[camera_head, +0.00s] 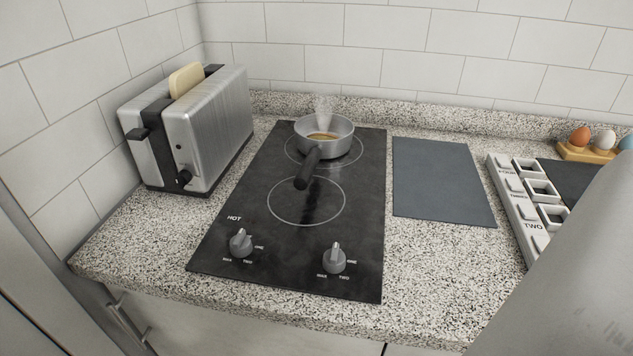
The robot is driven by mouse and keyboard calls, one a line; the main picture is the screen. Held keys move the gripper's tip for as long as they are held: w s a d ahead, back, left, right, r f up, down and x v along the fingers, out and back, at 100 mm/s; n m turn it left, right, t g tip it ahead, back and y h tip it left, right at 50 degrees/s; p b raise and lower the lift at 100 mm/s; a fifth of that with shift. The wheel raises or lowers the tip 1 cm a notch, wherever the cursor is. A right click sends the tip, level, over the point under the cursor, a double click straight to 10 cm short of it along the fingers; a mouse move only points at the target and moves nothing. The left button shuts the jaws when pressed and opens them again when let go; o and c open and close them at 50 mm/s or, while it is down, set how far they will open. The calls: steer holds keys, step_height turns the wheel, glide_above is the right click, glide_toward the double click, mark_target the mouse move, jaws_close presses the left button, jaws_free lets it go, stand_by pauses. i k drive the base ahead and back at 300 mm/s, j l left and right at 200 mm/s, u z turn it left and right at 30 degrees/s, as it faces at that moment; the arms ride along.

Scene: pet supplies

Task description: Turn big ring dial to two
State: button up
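A black cooktop (225,255) with two ring outlines lies on the counter. The back ring (287,160) is under a steaming pan (340,130) and looks the larger; the front ring (306,203) is bare. Two grey dials stand at the front edge: a left dial (240,243) and a right dial (334,259). Both have ONE, TWO and MAX marked around them. The pointers of both seem turned toward the back, away from TWO. HOT shows above the left dial. Which dial serves which ring is not clear. My gripper is out of view.
A toaster (215,120) with bread stands at the left. The pan's dark handle (308,168) points forward over the front ring. A dark mat (442,180), a white labelled panel (512,205) and eggs in a wooden holder (588,155) are right. My grey arm covers the lower right.

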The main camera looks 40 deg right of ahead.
mark_target(334, 259)
steer(key=z, duration=1)
steer(key=k, duration=0.2)
steer(key=k+z, duration=0.3)
steer(key=k+l+z, duration=0.1)
steer(key=z, duration=0.15)
steer(key=j+z, duration=0.1)
steer(key=z, duration=0.3)
steer(key=k+z, duration=0.1)
steer(key=z, duration=0.25)
steer(key=j+z, duration=0.15)
steer(key=z, duration=0.25)
steer(key=k+j, duration=0.5)
steer(key=j, duration=0.15)
